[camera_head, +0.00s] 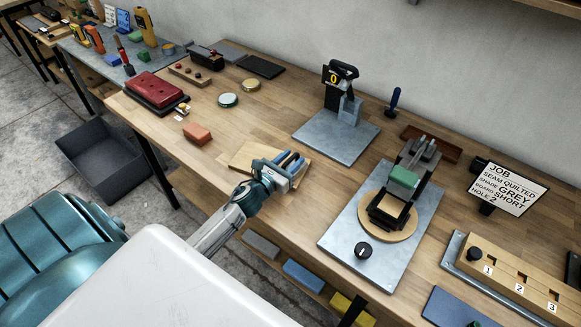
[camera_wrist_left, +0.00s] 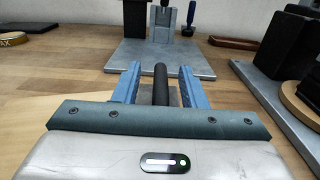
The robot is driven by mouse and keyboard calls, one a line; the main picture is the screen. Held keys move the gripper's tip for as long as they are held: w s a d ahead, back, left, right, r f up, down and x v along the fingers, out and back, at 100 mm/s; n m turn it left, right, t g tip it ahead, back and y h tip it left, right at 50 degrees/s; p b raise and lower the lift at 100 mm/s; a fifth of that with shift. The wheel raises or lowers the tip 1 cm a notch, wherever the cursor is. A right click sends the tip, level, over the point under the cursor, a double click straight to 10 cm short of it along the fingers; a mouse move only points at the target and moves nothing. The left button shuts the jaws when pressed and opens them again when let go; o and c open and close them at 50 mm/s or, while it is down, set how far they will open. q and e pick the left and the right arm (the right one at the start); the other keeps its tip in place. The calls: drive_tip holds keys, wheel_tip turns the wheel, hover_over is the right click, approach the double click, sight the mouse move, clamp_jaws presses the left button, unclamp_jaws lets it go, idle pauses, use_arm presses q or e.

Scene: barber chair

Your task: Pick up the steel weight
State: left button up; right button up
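I cannot tell for sure which thing is the steel weight. A grey metal block (camera_head: 350,109) stands at the front of the black numbered stand on a grey plate; it also shows at the top of the left wrist view (camera_wrist_left: 162,25). My left gripper (camera_head: 293,162) is over the pale wooden board (camera_head: 244,158), in front of that plate. Its blue fingers (camera_wrist_left: 160,88) are apart. A dark rod (camera_wrist_left: 160,82) shows between them with gaps on both sides; its lower end is hidden by the gripper. My right gripper is not in view.
A grey base plate (camera_head: 335,138) lies beyond my left gripper. To the right is a clamp fixture with a round wooden disc (camera_head: 375,229). An orange-brown block (camera_head: 197,133) lies to the left. A job sign (camera_head: 508,190) and numbered wooden rack (camera_head: 515,277) stand at the right.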

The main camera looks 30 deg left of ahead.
use_arm(q)
clamp_jaws()
idle(1.3)
drive_tip(key=shift+w+r, duration=0.1)
drive_tip(key=shift+r, duration=0.1)
